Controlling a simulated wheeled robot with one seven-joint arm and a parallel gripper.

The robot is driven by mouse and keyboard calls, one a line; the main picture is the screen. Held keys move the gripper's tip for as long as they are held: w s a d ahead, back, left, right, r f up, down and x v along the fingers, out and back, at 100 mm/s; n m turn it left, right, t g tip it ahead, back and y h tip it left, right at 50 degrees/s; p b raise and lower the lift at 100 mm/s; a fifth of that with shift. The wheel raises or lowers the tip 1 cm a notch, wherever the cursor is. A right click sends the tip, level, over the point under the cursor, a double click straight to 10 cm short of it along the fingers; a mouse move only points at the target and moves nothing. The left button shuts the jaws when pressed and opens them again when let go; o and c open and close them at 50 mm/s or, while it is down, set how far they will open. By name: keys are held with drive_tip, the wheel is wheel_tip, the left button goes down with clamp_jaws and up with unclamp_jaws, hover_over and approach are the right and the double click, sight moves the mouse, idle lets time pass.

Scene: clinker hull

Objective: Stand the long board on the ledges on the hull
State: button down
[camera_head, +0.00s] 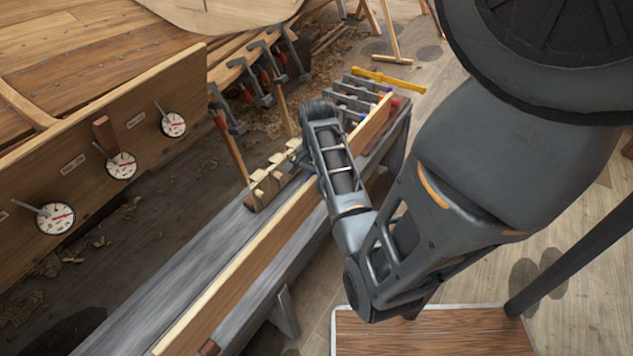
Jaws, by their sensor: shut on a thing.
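The long board (262,244) is a brown plank with a pale upper edge. It stands on edge along the grey bench (205,262), running from the bottom of the view up to the right. My gripper (314,178) is at the board's middle stretch, low beside my forearm. Its fingers are mostly hidden by my arm, and it is shut on the board. The wooden hull (110,50) fills the upper left, apart from the board. I cannot clearly make out its ledges.
Round dials (121,165) sit on a plank along the hull's near side. Clamps (262,75) hang at the hull's edge. A notched wooden block (272,182) stands on the bench left of the board. More clamps and a yellow tool (388,80) lie at the bench's far end.

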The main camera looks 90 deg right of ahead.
drive_tip(key=shift+r+p, duration=2.45)
drive_tip(key=shift+p, duration=0.15)
